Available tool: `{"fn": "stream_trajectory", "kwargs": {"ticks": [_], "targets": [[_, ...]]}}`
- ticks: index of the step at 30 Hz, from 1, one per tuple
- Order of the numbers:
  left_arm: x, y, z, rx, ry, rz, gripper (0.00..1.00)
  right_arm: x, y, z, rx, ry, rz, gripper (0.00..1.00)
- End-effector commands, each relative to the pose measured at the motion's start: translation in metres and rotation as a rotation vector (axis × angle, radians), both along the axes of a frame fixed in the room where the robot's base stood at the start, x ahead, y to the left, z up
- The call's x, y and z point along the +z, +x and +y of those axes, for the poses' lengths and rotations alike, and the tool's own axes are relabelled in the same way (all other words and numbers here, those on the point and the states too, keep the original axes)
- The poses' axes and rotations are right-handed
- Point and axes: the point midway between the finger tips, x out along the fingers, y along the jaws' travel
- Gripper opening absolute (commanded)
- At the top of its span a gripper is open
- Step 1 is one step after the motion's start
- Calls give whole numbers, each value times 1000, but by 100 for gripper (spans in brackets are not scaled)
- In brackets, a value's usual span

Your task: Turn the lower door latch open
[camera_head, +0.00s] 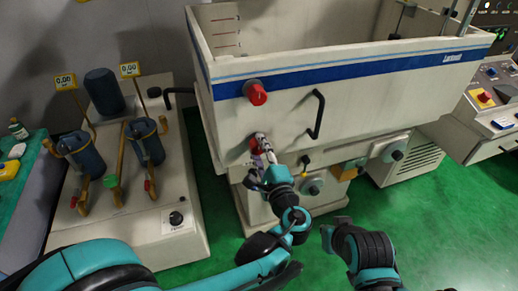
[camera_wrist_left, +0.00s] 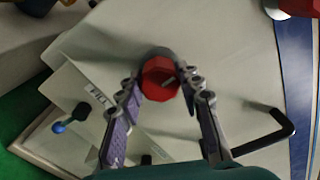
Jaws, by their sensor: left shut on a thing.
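The lower door latch (camera_head: 255,145) is a red knob on the pale front of the machine tank, below a second red knob, the upper latch (camera_head: 256,94). My left gripper (camera_head: 264,146) reaches up to the lower latch from below and partly hides it. In the left wrist view, the red faceted knob (camera_wrist_left: 160,84) sits between the fingertips of my left gripper (camera_wrist_left: 160,80), one on each side, shut on it. My right gripper (camera_head: 336,232) is low in the head view, away from the tank, and its jaws are hard to make out.
A black door handle (camera_head: 318,114) sticks out right of the latches; it also shows in the left wrist view (camera_wrist_left: 266,132). A filter unit (camera_head: 128,205) with dark blue canisters stands left. A control console (camera_head: 490,110) stands right. Green floor (camera_head: 440,220) is free at lower right.

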Motion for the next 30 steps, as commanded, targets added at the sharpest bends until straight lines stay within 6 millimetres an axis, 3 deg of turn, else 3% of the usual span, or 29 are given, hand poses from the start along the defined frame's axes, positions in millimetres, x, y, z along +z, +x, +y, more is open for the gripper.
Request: {"fn": "stream_trajectory", "kwargs": {"ticks": [9, 24, 25, 27, 30], "targets": [[0, 0, 0, 1, 102, 32, 7, 0, 0, 0, 0, 0, 0, 0], [1, 0, 0, 1, 120, 38, 7, 0, 0, 0, 0, 0, 0, 0], [1, 0, 0, 1, 120, 38, 38, 0, 0, 0, 0, 0, 0, 0], [0, 0, 0, 1, 119, 37, 56, 0, 0, 0, 0, 0, 0, 0], [0, 0, 0, 1, 119, 37, 56, 0, 0, 0, 0, 0, 0, 0]]}}
